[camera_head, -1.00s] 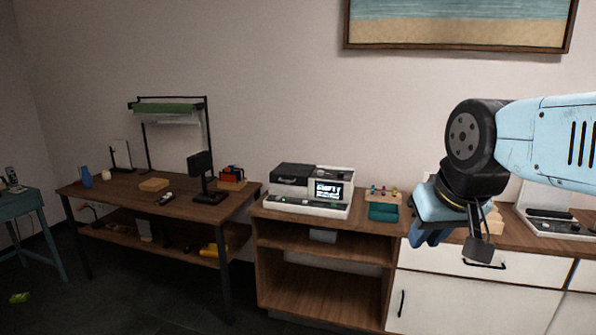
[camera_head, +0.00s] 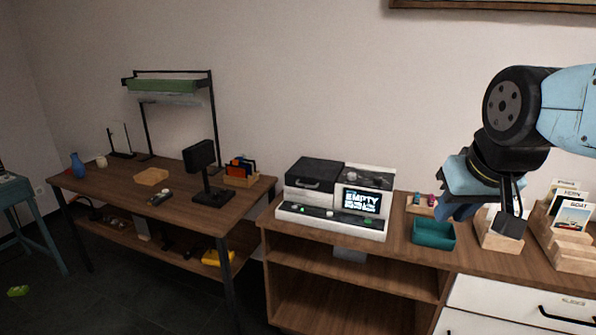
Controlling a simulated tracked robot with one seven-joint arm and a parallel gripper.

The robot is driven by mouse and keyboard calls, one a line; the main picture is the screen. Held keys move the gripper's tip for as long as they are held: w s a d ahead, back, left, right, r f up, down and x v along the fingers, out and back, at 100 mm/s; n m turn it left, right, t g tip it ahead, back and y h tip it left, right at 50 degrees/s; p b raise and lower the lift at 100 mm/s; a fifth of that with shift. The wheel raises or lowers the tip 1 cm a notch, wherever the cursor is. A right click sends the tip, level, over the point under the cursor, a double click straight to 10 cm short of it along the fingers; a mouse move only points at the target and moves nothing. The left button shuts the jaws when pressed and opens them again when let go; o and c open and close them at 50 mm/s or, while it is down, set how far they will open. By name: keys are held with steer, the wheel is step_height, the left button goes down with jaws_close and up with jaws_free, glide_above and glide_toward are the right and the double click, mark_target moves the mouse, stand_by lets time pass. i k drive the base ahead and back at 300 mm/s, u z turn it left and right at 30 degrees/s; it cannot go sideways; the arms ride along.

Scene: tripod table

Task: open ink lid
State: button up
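A white machine with a black top cover (camera_head: 318,171) stands on the wooden counter, and its small screen (camera_head: 361,201) shows the word "EMPTY". A second dark cover (camera_head: 370,177) lies on its right half, above the screen, and looks closed. I cannot tell for sure which part is the ink lid. My gripper (camera_head: 482,208) hangs at the right, above the counter and to the right of the machine, apart from it.
A teal tray (camera_head: 433,233) and a wooden holder with small coloured items (camera_head: 421,204) stand right of the machine. Wooden card racks (camera_head: 566,238) stand farther right. A desk (camera_head: 130,195) with a monitor and lamp frame is at the left. Dark floor (camera_head: 130,291) is open in front.

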mark_target(308, 173)
steer(key=u, duration=0.25)
steer(key=i, duration=1)
steer(key=u, duration=0.3)
